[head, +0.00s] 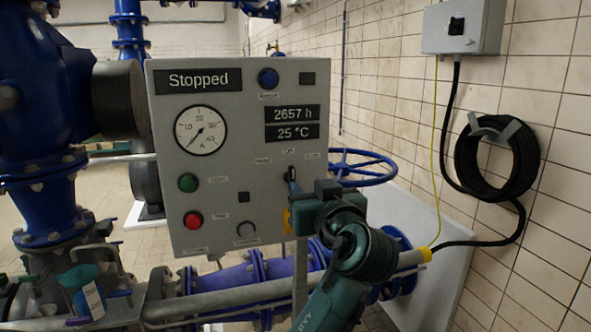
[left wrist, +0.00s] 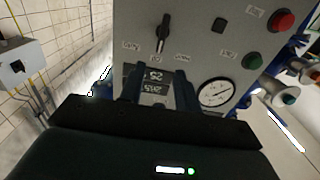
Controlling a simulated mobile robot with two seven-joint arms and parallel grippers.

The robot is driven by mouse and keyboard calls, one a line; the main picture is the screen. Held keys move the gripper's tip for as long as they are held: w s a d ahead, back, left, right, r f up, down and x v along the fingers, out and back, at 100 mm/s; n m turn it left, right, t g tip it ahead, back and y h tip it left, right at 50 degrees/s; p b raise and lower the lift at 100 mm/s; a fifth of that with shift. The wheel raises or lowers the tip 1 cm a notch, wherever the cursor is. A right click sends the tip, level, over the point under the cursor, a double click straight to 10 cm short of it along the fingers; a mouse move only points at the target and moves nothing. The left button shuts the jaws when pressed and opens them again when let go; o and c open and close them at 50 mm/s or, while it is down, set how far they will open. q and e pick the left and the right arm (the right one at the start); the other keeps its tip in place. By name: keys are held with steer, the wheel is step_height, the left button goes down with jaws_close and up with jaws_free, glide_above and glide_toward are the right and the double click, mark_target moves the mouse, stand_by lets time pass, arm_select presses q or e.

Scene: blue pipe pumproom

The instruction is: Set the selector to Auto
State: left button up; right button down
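The selector is a black knob on the grey control panel (head: 228,100). In the left wrist view the selector (left wrist: 163,33) has a long handle, nearly in line with the middle of three small labels; the lettering is too small to read surely. In the head view the selector (head: 290,172) is partly hidden by my left gripper (head: 291,188), which is in front of the panel. In the left wrist view my left gripper's two fingers (left wrist: 157,87) are apart with a gap between them, short of the handle in the picture. Contact cannot be told. My right gripper is not in view.
The panel display reads "Stopped" (head: 198,80). A blue handwheel (head: 362,166) is close behind the panel's right edge. Blue pipes stand left and below.

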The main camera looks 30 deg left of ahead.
mark_target(293, 172)
arm_select(q)
steer(key=p+x, duration=0.2)
steer(key=x, duration=0.7)
steer(key=shift+w+a, duration=0.2)
steer(key=shift+w, duration=0.1)
steer(key=shift+c, duration=0.2)
jaws_close()
